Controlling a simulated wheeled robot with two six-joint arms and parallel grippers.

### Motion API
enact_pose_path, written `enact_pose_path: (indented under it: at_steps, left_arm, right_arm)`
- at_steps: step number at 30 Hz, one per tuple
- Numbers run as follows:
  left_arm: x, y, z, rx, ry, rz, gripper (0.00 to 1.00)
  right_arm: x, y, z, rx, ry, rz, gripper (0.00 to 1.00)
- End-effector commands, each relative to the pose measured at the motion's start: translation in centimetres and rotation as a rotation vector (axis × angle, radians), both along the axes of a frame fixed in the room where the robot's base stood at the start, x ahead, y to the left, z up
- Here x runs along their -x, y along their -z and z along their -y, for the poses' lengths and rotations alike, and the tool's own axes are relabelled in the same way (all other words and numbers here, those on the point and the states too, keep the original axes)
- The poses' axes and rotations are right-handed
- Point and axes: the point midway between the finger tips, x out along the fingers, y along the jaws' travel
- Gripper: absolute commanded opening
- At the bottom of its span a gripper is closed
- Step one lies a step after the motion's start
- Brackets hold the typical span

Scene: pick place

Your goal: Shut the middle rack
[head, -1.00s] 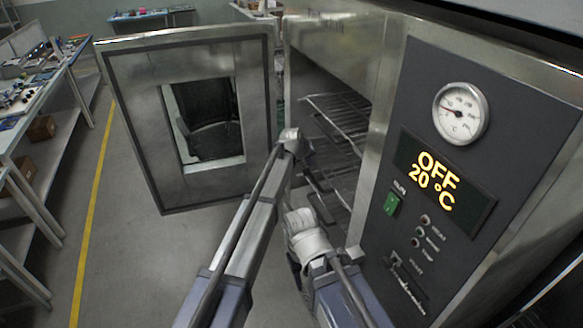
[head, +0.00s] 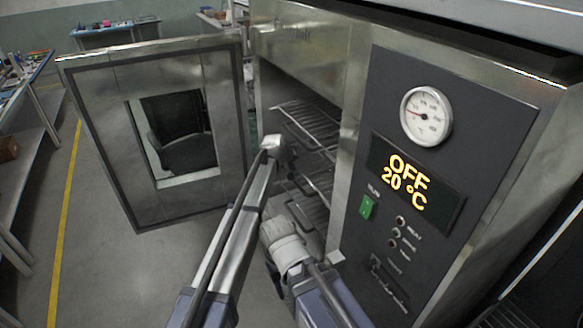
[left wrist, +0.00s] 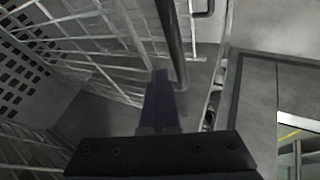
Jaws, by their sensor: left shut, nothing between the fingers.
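The oven (head: 300,35) stands open, with several wire racks inside. An upper rack (head: 312,118) and a rack below it (head: 322,178) show through the opening; the lower part is partly hidden by my arm. My left arm reaches up to the opening in the head view, where its fingertips are not clear. In the left wrist view my left gripper (left wrist: 159,88) is shut and empty, close to a dark bent bar (left wrist: 174,45). Wire racks (left wrist: 95,45) lie to its left. I cannot tell whether it touches the bar. My right gripper cannot be made out.
The oven door (head: 105,120) with its window stands wide open at the left. The control panel (head: 440,130) reads OFF, 20 °C, on the right. A workbench (head: 30,120) runs along the far left. The floor between bench and door is free.

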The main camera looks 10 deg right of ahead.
Motion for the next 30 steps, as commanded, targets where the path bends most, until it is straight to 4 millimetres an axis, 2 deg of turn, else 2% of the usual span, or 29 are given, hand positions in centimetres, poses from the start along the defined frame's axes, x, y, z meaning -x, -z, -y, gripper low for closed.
enact_pose_path:
  at_steps: [2,18,30]
  left_arm:
    - [0.3,-1.0,0.4,0.011,0.002,0.006,0.00]
    - [4.2,-7.4,-3.4,0.002,-0.002,0.001,0.00]
    - [4.8,-7.6,-4.2,-0.003,-0.002,-0.001,0.00]
  right_arm:
    - [0.0,-0.9,0.0,0.000,0.000,0.000,0.48]
    - [0.0,-7.4,0.0,-0.002,0.012,0.001,0.48]
    - [0.0,-7.7,0.0,-0.002,0.014,0.001,0.48]
